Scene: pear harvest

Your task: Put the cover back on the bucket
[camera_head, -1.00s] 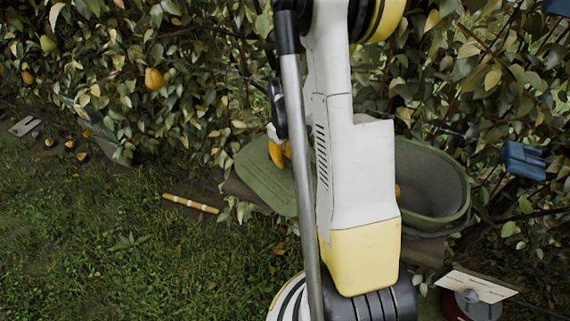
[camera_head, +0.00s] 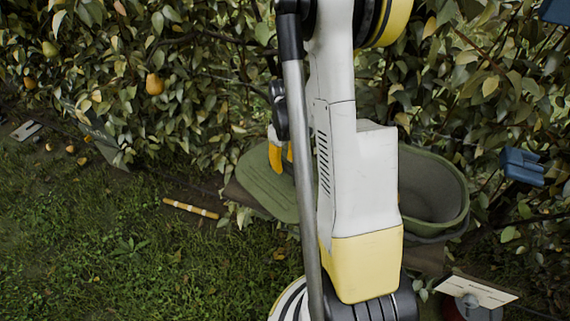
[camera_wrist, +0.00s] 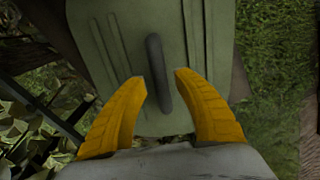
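The cover (camera_head: 262,180) is a flat green lid lying on a low wooden support, left of the bucket. In the wrist view the cover (camera_wrist: 207,60) fills the middle, with ridges and a dark bar handle (camera_wrist: 157,70) running lengthwise. My gripper (camera_wrist: 160,77) has two yellow fingers, open, with tips on either side of the handle and gaps between; whether they touch the cover I cannot tell. In the head view my gripper (camera_head: 282,158) is over the cover, partly hidden by my arm. The green bucket (camera_head: 452,190) stands uncovered, its left part hidden behind my arm.
A leafy pear hedge with a hanging pear (camera_head: 155,84) rises behind. A striped stick (camera_head: 190,208) lies on the grass at left. A blue object (camera_head: 522,166) hangs at right, above a pale sign plate (camera_head: 478,289). The grass at left is mostly clear.

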